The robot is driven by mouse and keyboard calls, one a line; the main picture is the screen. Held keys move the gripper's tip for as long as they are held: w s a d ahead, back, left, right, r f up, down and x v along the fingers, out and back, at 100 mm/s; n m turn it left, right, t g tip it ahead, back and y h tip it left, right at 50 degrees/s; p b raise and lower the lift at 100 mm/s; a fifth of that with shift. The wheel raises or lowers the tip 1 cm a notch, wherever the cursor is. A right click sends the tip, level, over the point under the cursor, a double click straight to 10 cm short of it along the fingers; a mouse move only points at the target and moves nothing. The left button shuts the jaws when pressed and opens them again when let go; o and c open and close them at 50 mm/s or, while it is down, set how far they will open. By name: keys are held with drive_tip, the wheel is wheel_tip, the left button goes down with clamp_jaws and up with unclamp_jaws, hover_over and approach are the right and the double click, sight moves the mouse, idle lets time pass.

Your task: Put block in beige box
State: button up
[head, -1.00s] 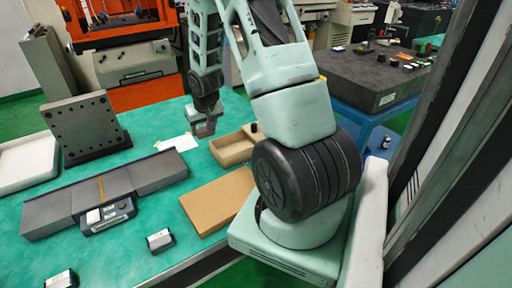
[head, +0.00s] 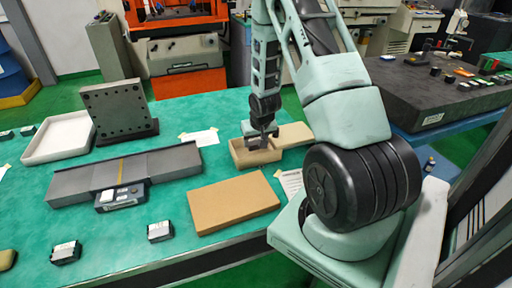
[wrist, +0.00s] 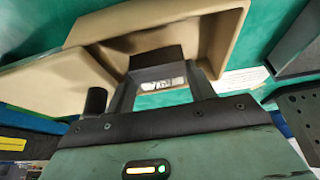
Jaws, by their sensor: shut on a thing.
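The beige box (head: 240,160) is an open tray on the green table, below my gripper (head: 262,138) in the head view. In the wrist view the box (wrist: 225,35) spreads behind the fingers, and its inside shows. My gripper (wrist: 162,82) is shut on a block (wrist: 163,86), a dark piece with a pale, marked face between the fingers. The block appears over the box; I cannot tell whether it touches the floor of it. In the head view the gripper hides the block.
A beige flat piece (head: 293,135) adjoins the box at right. A brown board (head: 232,203) lies in front. A long grey bar (head: 75,186), a grey angle plate (head: 115,108) and a white tray (head: 60,138) stand at left. Labelled blocks (head: 160,231) lie near the front edge.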

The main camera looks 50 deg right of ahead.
sight(256, 144)
drive_tip(key=shift+f, duration=1.75)
drive_tip(key=shift+f, duration=0.15)
drive_tip(key=o, duration=1.2)
